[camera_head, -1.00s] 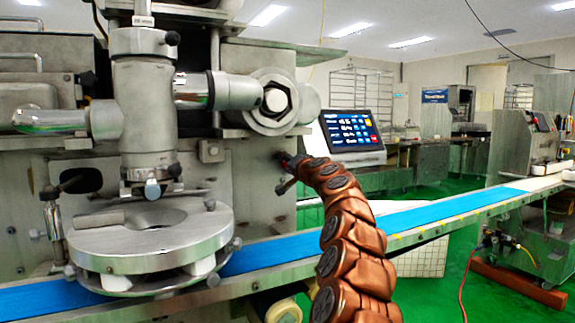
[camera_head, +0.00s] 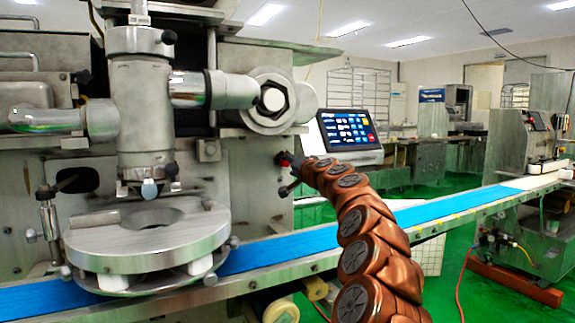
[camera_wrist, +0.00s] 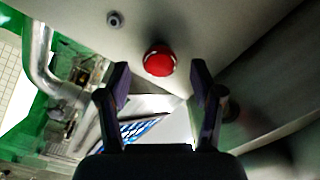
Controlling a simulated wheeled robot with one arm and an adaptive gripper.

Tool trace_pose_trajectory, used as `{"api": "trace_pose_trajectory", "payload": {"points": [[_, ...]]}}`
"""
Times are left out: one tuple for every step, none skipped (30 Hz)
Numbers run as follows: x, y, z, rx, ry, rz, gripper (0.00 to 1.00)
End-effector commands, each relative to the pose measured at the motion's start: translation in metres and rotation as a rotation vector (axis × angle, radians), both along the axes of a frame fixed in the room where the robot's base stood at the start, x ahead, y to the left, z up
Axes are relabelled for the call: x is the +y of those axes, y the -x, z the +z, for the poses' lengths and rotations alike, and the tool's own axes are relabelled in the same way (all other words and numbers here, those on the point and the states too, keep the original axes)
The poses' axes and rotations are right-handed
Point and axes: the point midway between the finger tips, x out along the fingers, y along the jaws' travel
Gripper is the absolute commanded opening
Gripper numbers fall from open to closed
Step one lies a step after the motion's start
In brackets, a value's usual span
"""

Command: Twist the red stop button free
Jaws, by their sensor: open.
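The red stop button (camera_wrist: 159,61) is a round red knob on a pale metal panel. In the wrist view it shows ahead of my gripper (camera_wrist: 160,82), between the lines of the two fingers and slightly beyond their tips. The fingers are apart, with nothing between them. In the head view my gripper (camera_head: 287,174) is small and dark at the end of my copper-coloured arm, close to the machine's front panel. A small red spot shows there, but I cannot tell whether it is the button. Contact is not visible.
A small grey knob (camera_wrist: 115,19) sits on the panel near the button. A touchscreen (camera_head: 349,129) stands right of my gripper. A blue conveyor belt (camera_head: 433,211) runs below, and a round metal table (camera_head: 110,250) is at left.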

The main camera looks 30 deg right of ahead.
Motion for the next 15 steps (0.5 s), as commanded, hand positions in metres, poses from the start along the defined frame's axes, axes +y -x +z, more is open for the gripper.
{"api": "trace_pose_trajectory", "payload": {"points": [[0.0,0.005,0.0,0.0,-0.004,0.0,0.66],[0.0,0.007,0.0,-0.001,-0.004,-0.001,0.66],[-0.001,0.01,0.0,-0.001,-0.004,-0.002,0.66],[-0.001,0.012,0.0,-0.001,-0.003,-0.004,0.66],[-0.001,0.015,0.0,-0.001,-0.002,-0.004,0.66],[0.0,0.018,0.001,-0.002,-0.002,-0.004,0.66],[0.0,0.02,0.001,-0.003,-0.002,-0.003,0.66],[0.001,0.023,0.001,-0.002,-0.002,-0.001,0.66],[0.003,0.025,0.001,-0.002,-0.003,0.0,0.66],[0.003,0.028,0.001,-0.001,-0.002,0.002,0.66],[0.003,0.03,0.0,0.0,-0.001,0.001,0.66],[0.003,0.034,0.0,0.0,-0.001,0.0,0.66],[0.002,0.037,0.0,0.0,-0.001,0.0,0.66],[0.003,0.039,0.0,0.0,-0.002,0.0,0.66],[0.003,0.043,0.001,-0.002,-0.003,0.0,0.66]]}}
